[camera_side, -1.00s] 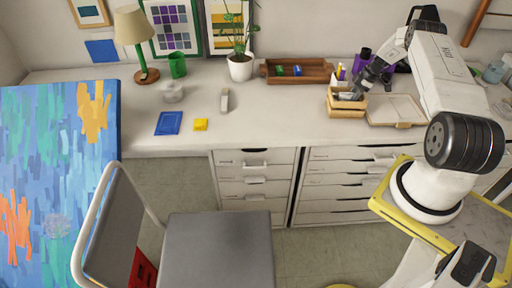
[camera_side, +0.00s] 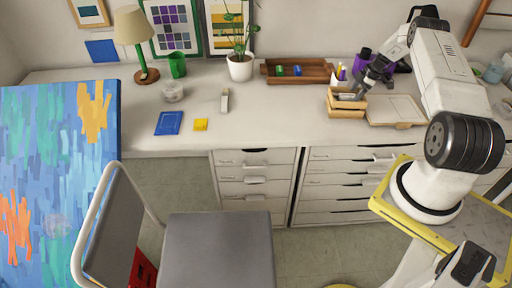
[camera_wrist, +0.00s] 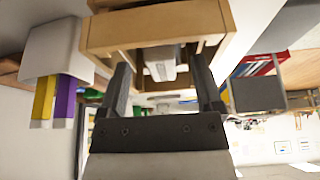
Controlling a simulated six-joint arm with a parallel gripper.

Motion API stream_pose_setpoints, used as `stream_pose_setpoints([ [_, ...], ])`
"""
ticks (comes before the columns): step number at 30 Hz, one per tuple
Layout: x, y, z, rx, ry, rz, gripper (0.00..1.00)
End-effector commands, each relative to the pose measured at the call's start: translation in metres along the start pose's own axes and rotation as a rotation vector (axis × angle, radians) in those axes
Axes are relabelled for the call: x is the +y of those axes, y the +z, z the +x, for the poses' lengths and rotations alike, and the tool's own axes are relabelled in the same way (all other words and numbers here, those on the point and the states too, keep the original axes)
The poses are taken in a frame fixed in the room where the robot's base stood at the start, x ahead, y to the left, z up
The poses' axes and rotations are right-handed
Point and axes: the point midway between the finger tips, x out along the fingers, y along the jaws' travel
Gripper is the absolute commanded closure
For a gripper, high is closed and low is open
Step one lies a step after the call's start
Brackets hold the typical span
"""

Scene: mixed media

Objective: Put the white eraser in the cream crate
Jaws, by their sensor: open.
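The cream crate (camera_side: 346,106) is a small pale wooden box on the right part of the worktop, and it fills the top of the wrist view (camera_wrist: 155,27). My gripper (camera_side: 362,84) is at the crate, tilted downward over its right side. In the wrist view my gripper's dark fingers (camera_wrist: 160,68) stand apart. A white block with a grey part (camera_wrist: 161,66), which looks like the white eraser, shows between them at the crate, clear of both fingers. Its underside and exact rest in the crate are hidden.
A pen holder (camera_side: 341,78) with pens and purple bottles stand close behind the crate. A wooden tray (camera_side: 297,71) lies to its back left, a flat pale board (camera_side: 395,109) to its right. A small pale block (camera_side: 225,100) stands left; worktop between is clear.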

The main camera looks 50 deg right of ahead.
Motion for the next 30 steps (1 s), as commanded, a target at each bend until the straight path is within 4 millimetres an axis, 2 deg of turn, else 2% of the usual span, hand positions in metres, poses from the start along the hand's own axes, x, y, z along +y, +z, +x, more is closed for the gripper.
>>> stream_pose_setpoints([
  [9,0.0,0.001,-0.042,-0.001,0.002,0.0,0.16],
  [15,0.0,0.0,-0.059,-0.001,0.001,0.0,0.16],
  [30,0.0,-0.003,-0.062,-0.003,-0.001,0.003,0.16],
])
